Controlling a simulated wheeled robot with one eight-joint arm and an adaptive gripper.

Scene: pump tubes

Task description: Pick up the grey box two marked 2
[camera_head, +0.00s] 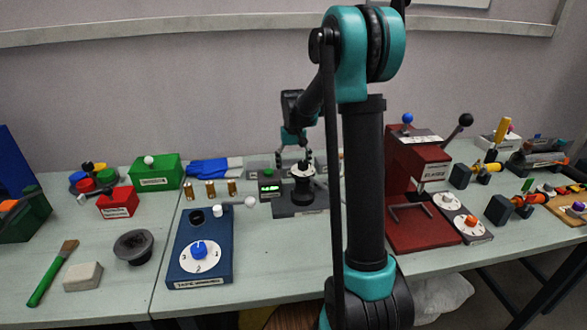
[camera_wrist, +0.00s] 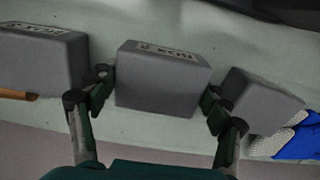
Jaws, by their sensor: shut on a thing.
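The grey box (camera_wrist: 163,78) in the middle of the wrist view has a label on top that reads upside down as BOX, with a mark that looks like 2. My gripper (camera_wrist: 155,88) has one finger on each side of this box and is shut on it. In the head view my gripper (camera_head: 295,142) is low over the back of the table, partly hidden by my arm. The box between the fingers is hard to make out there.
A second labelled grey box (camera_wrist: 42,62) is close on the left in the wrist view. Another grey box (camera_wrist: 258,100) is close on the right, beside blue-and-white gloves (camera_wrist: 295,138). In the head view a black stand (camera_head: 302,190) is in front of my gripper.

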